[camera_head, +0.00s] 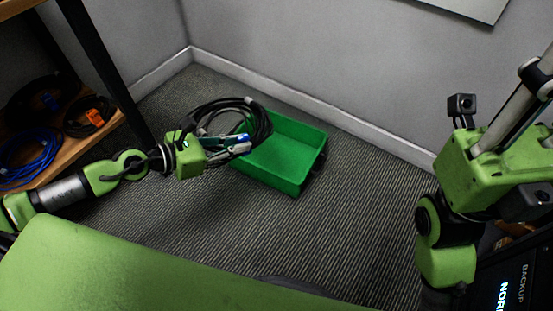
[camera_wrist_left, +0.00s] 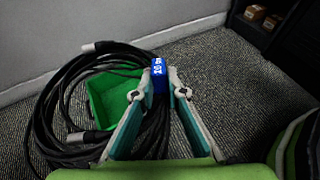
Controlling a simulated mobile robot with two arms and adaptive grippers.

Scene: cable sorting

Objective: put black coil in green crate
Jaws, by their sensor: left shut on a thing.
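The black coil (camera_head: 262,122) is a bundle of black cable loops with pale plugs and a blue tag (camera_wrist_left: 159,70). My left gripper (camera_head: 238,143) is shut on the coil at the tag. In the left wrist view its fingers (camera_wrist_left: 157,95) close on the tag, and the loops (camera_wrist_left: 48,110) spread mostly to the left. The green crate (camera_head: 287,185) stands on the floor, its inside visibly bare where it shows. The coil hangs over the crate's left part, partly hiding it. The crate also shows behind the coil in the left wrist view (camera_wrist_left: 110,90). My right gripper's fingers do not show.
A wooden shelf (camera_head: 68,150) at the left holds a blue coil (camera_head: 30,155) and a coil with an orange tag (camera_head: 92,112). A grey wall with a pale baseboard (camera_head: 345,122) runs behind the crate. Carpet in front of the crate is clear.

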